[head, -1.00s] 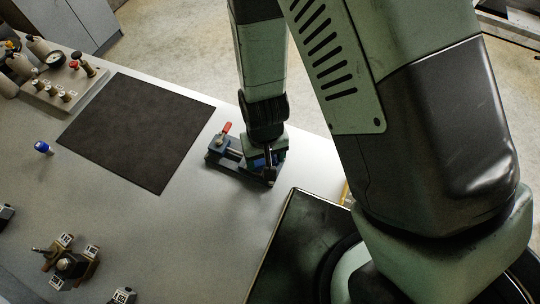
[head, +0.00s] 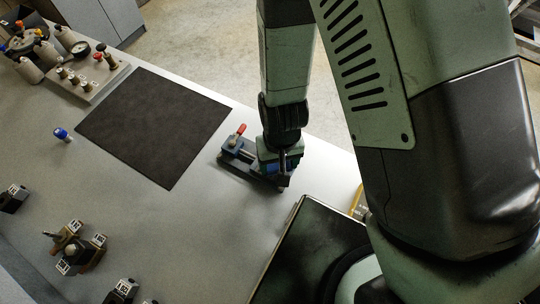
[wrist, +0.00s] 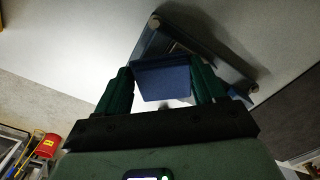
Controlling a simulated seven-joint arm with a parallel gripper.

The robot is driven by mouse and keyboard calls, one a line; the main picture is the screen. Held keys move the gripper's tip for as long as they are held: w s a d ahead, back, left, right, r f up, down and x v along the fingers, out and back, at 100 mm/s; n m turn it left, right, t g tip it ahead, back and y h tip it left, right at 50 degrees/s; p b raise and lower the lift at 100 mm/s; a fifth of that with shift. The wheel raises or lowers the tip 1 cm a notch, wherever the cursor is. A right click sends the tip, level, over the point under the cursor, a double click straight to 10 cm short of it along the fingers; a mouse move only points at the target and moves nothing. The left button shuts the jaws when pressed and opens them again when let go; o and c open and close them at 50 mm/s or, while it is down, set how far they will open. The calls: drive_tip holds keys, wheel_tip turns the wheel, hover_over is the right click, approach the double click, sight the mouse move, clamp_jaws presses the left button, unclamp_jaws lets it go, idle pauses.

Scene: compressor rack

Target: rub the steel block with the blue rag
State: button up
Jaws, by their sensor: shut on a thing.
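The vise body (wrist: 232,73) shows behind the rag in that view. The steel block cannot be clearly told apart from the vise; the rag and fingers hide part of that area. I cannot tell whether the rag touches it.
A dark mat (head: 152,127) lies left of the vise. A gauge manifold (head: 87,73) is at the back left, and labelled fittings (head: 77,248) are at the front left. A dark panel (head: 310,255) is in front of the vise.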

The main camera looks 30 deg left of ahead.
drive_tip(key=shift+d+f, duration=0.15)
drive_tip(key=shift+d, duration=0.7)
drive_tip(key=shift+r, duration=4.1)
drive_tip(key=w+d+r+m, duration=0.3)
drive_tip(key=w+r, duration=0.3)
drive_tip(key=w, duration=0.4)
drive_tip(key=w+d+r+m, duration=0.2)
drive_tip(key=w+d+r, duration=0.3)
drive_tip(key=d+r, duration=0.3)
drive_tip(key=w+d+r+m, duration=0.3)
drive_tip(key=w+d+r, duration=0.3)
drive_tip(key=d+r, duration=0.3)
drive_tip(key=d, duration=0.3)
drive_tip(key=shift+d, duration=0.2)
drive_tip(key=shift+w, duration=0.1)
